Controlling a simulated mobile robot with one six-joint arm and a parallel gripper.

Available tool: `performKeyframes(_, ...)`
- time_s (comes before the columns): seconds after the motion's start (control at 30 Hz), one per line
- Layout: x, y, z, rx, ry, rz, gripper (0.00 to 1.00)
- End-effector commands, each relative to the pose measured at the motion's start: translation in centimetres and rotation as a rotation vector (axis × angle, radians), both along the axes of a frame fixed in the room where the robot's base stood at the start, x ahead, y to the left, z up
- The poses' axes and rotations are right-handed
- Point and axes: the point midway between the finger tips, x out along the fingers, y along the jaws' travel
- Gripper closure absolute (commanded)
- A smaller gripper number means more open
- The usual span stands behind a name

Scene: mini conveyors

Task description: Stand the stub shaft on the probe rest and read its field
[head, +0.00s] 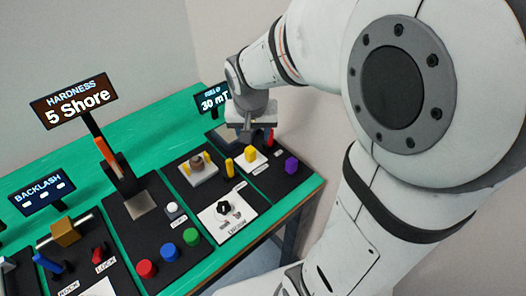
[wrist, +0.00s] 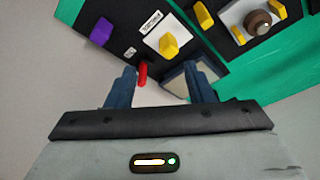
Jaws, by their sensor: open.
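My gripper (head: 246,133) is open at the far right end of the bench, above the station with the field display (head: 212,99). The display reads about 30 mT and is partly covered by my arm. In the wrist view, nothing is held between the fingers (wrist: 160,88). A grey plate (wrist: 178,83) lies beyond the fingers, partly hidden by the right one; I cannot tell if it is the probe rest. A small red part (wrist: 142,74) stands beside it. I cannot pick out the stub shaft with certainty.
A purple knob (head: 292,165) and a yellow block (head: 250,155) on a white plate are near my gripper. A round brown part (head: 197,163) sits on another white plate. The hardness display (head: 75,101) reads 5 Shore. Red, blue and green buttons (head: 169,252) line the front.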

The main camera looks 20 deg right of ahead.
Motion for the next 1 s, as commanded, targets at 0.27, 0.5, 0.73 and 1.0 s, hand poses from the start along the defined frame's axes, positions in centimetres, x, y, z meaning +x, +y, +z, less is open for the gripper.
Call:
performKeyframes(0.27,-9.2,-0.8,2.7,0.003,0.019,0.205,0.52)
performKeyframes(0.5,-13.3,-0.2,2.8,0.009,0.028,0.315,0.52)
performKeyframes(0.73,-13.6,-0.2,2.8,0.009,0.030,0.328,0.52)
performKeyframes(1.0,-13.6,-0.2,2.8,0.010,0.030,0.326,0.52)
